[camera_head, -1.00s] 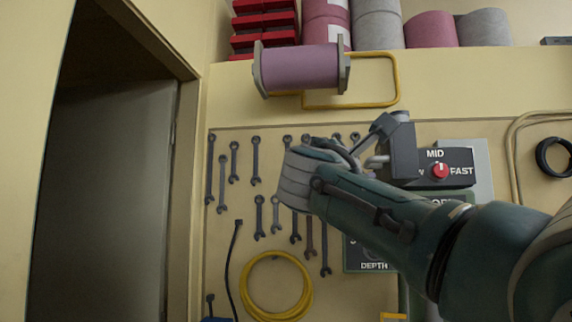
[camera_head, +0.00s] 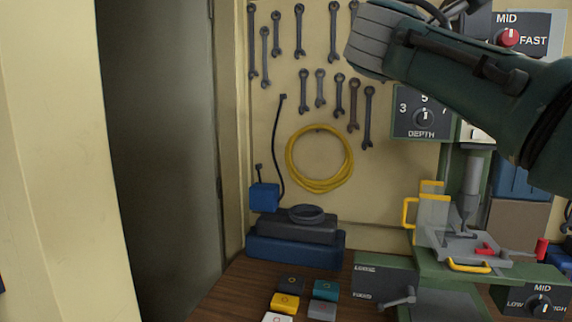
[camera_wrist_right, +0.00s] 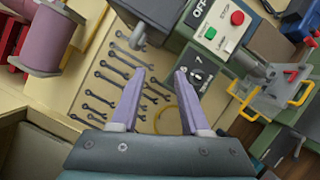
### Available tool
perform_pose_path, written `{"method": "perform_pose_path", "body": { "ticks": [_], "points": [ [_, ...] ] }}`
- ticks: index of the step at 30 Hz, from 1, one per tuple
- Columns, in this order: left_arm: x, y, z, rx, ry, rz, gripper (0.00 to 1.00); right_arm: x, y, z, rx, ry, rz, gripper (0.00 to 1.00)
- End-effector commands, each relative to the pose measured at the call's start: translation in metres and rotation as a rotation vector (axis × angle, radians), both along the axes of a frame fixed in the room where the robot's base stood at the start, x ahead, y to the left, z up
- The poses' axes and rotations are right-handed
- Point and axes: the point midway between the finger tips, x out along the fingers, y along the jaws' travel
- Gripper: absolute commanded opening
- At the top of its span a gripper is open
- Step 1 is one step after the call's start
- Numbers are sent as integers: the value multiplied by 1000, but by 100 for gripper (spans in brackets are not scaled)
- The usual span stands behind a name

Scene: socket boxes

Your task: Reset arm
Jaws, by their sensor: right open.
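My right arm comes in from the upper right of the head view, raised in front of the tool wall. Its gripper is cut off or hidden behind the wrist in that view. In the right wrist view my right gripper (camera_wrist_right: 163,92) shows two purple fingers spread apart with nothing between them. Beyond the fingers are the tool wall and the machine. My left gripper does not show in either view.
A drill press (camera_head: 468,247) with yellow handles stands on the right. Several small boxes (camera_head: 285,303) lie on the wooden workbench (camera_head: 226,296). Wrenches (camera_head: 334,32) and a yellow cable coil (camera_head: 291,160) hang on the wall. A dark doorway (camera_head: 160,150) is at left.

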Motion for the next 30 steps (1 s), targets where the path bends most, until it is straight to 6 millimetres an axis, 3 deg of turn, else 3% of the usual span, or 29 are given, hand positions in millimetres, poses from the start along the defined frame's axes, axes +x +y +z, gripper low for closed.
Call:
{"method": "perform_pose_path", "body": {
  "ticks": [4,8,12,15,18,21,30],
  "points": [
    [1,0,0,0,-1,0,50,-27,-9,-104,320,51,7,46],
    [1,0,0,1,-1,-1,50,-77,-13,-203,671,102,-35,46],
    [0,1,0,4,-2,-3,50,-152,-8,-289,1023,156,-132,46],
    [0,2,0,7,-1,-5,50,-212,0,-330,1243,194,-224,46],
    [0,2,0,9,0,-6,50,-266,9,-353,1414,228,-312,46],
    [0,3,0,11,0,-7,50,-310,19,-363,1542,258,-390,46],
    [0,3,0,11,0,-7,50,-414,45,-360,1796,349,-593,46]
  ]
}}
